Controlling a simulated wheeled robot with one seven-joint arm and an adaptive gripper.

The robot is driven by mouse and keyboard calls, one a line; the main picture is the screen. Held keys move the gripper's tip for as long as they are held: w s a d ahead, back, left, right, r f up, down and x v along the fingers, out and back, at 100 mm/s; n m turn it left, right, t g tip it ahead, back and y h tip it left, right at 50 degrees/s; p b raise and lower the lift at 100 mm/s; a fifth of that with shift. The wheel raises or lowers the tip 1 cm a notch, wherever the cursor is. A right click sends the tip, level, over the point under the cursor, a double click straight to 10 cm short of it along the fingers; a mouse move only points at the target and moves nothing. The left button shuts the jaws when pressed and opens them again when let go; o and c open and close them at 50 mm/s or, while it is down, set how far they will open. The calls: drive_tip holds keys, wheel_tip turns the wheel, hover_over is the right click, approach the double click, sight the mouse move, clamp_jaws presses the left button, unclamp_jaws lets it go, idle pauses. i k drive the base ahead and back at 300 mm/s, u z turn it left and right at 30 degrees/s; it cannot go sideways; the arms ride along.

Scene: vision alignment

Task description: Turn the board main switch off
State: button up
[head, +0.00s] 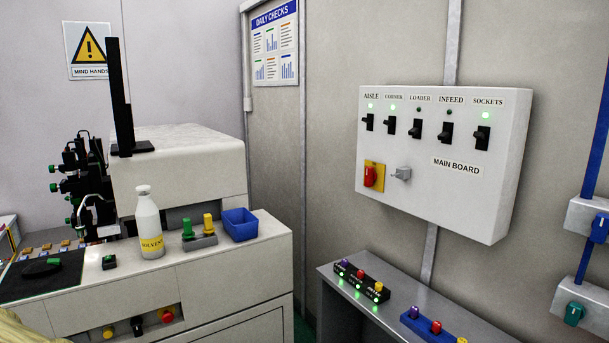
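The main board (440,205) is a white box on the grey wall at the right of the head view, labelled MAIN BOARD. A red rotary switch (370,176) on a yellow plate sits at its lower left, with its handle roughly upright. A small grey key or knob (401,173) is beside it. Green lamps glow above AISLE, the second toggle and SOCKETS; those above LOADER and INFEED look dark. My gripper is not in view.
A grey bench (400,318) below the board carries a black block of coloured knobs (360,281) and a blue one (432,327). At left, a white machine counter (215,262) holds a solvent bottle (148,225) and blue bin (240,224).

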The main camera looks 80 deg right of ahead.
sight(370, 175)
drive_tip(key=u, duration=0.1)
drive_tip(key=i, duration=0.85)
drive_tip(key=z, duration=2.35)
